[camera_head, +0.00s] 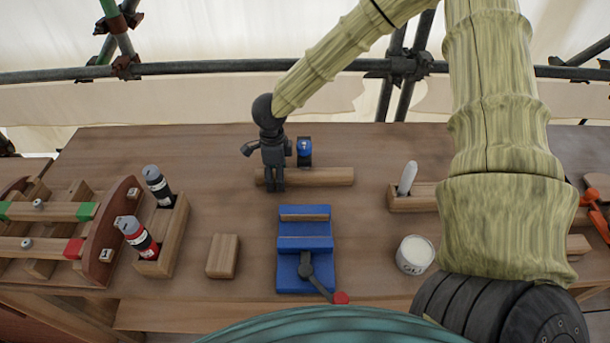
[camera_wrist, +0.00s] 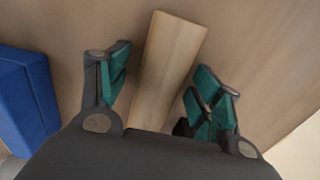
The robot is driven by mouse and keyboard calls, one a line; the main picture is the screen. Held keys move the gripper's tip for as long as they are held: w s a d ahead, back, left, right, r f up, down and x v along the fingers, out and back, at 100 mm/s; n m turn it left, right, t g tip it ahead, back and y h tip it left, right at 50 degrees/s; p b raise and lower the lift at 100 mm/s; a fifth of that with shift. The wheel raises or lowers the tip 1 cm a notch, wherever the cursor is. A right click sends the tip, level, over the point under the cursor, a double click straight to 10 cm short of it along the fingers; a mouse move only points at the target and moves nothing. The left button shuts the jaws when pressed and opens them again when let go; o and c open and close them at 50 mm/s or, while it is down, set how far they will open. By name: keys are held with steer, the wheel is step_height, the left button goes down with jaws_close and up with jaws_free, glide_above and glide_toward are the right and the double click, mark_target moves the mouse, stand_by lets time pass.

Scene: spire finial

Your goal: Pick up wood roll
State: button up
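A long light-brown wooden piece, which I take as the wood roll (camera_head: 322,177), lies crosswise near the back of the bench. In the wrist view the wood (camera_wrist: 168,62) runs between my fingers and looks like a straight bar. My gripper (camera_head: 274,184) points down over its left part and hides some of it. In the wrist view my gripper (camera_wrist: 162,78) is open, one teal-padded finger on each side of the wood. A gap shows beside each finger; whether the tips are level with the wood I cannot tell.
A blue vise (camera_head: 305,243) stands in front of the wood. A small dark-and-blue object (camera_head: 304,150) is just behind it. A wooden block (camera_head: 223,256), a bottle holder (camera_head: 164,241) and a white can (camera_head: 414,254) stand on the bench (camera_head: 360,140).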

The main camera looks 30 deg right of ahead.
steer(key=c, duration=1.1)
steer(key=shift+r, duration=0.1)
